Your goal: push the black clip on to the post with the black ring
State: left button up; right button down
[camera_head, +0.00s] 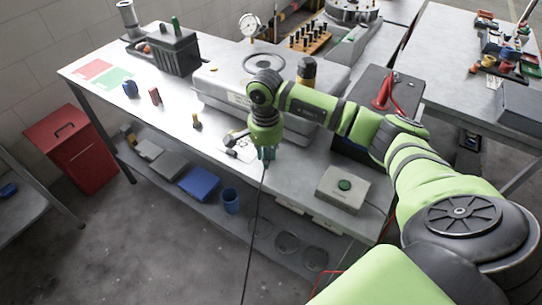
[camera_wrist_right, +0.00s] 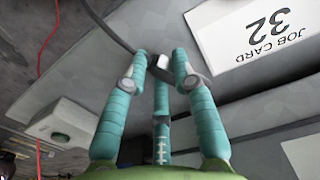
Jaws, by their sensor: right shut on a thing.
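My right gripper (camera_head: 266,153) points down over the front part of the grey bench, left of the grey box with a green button. In the right wrist view its teal fingers (camera_wrist_right: 159,70) are closed around a small dark clip (camera_wrist_right: 160,65) on a black cable. The fingers hide much of the clip. In the head view the black cable (camera_head: 256,215) hangs from the gripper past the bench's front edge. I cannot make out a post with a black ring for certain in either view. My left gripper is not in view.
A white job card (camera_wrist_right: 262,35) marked 32 lies beside the fingers. The grey button box (camera_head: 343,189) stands to the right. A large grey housing (camera_head: 265,95) stands behind the gripper. Small blue (camera_head: 130,89) and red (camera_head: 155,96) pieces stand at the left.

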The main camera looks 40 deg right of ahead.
jog(key=shift+r+p, duration=1.45)
jog(key=shift+r, duration=1.55)
